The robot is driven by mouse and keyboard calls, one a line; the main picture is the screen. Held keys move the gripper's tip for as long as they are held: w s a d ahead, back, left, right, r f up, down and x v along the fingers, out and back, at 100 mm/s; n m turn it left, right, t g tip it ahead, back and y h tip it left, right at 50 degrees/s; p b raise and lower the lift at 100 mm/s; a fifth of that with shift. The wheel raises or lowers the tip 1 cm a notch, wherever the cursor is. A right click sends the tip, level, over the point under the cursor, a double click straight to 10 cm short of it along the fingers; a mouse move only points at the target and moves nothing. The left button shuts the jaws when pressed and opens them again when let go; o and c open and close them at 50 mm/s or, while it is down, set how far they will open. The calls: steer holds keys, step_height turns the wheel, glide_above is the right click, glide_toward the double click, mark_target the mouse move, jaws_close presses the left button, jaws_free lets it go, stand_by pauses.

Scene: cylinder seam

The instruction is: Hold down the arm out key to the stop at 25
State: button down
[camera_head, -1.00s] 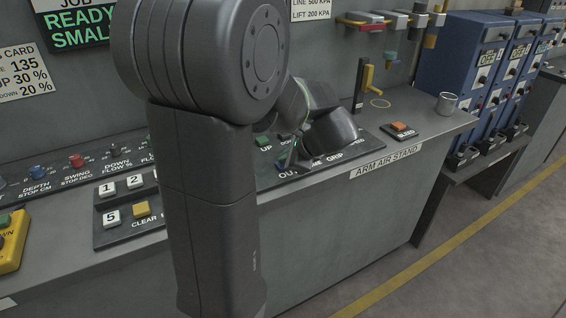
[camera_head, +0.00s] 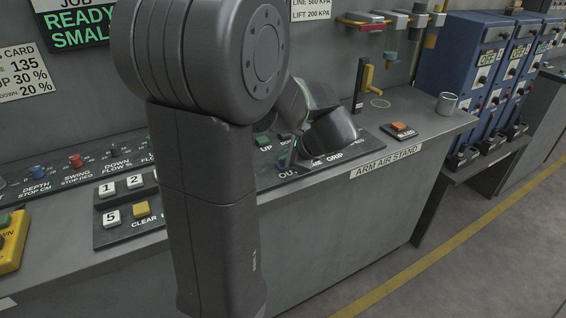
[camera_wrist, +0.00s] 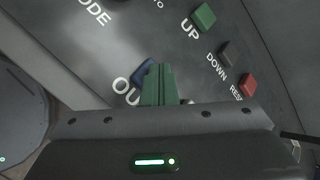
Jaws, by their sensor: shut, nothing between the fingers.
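The arm out key is a blue key (camera_wrist: 143,71) beside lettering that reads "OU", with the rest of the word covered. My gripper (camera_wrist: 158,68) shows as two green fingers closed together with nothing between them. In the wrist view the fingertips overlap the right side of the blue key and hide part of it. I cannot tell whether they touch it or how far it is pressed. In the head view my arm reaches down to the panel (camera_head: 318,168) and hides most of the gripper and key area. No reading of 25 is legible.
A green UP key (camera_wrist: 204,17), a dark DOWN key (camera_wrist: 225,52) and a red RESET key (camera_wrist: 249,84) lie to the right in the wrist view. An orange BLEED button (camera_head: 398,126) and a grey cup (camera_head: 446,103) stand farther right on the bench.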

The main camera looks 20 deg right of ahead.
steer(key=shift+r, duration=0.1)
steer(key=shift+r+p, duration=0.8)
steer(key=shift+p, duration=0.1)
step_height(320, 180, up, 5)
steer(key=p, duration=0.4)
steer(key=shift+p, duration=0.3)
